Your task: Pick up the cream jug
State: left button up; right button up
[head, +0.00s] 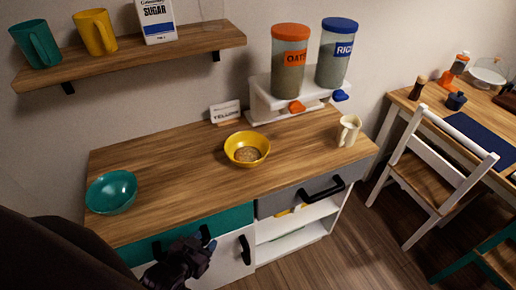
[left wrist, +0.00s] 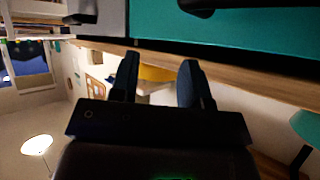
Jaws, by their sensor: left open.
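The cream jug (head: 349,130) is small and cream-coloured. It stands upright near the right end of the wooden cabinet top (head: 200,158) in the head view. My left gripper (head: 181,262) is low at the front left of the cabinet, in front of the teal drawer, far from the jug. In the left wrist view its two dark fingers (left wrist: 157,82) are apart with nothing between them. The jug cannot be made out in the left wrist view. My right gripper is in neither view.
A yellow bowl (head: 247,148) with brown contents and a teal bowl (head: 111,191) stand on the cabinet top. Behind are two dispensers, orange-lidded (head: 290,60) and blue-lidded (head: 335,55), on a white stand. A white chair (head: 432,175) is at the right. Bare wood surrounds the jug.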

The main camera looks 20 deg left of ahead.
aim_at(346, 135)
jog(key=i+l+u, duration=0.1)
jog(key=u, duration=0.35)
jog(key=l+u, duration=0.35)
jog(key=u, duration=0.15)
jog(key=l+u, duration=0.25)
jog(key=u, duration=0.2)
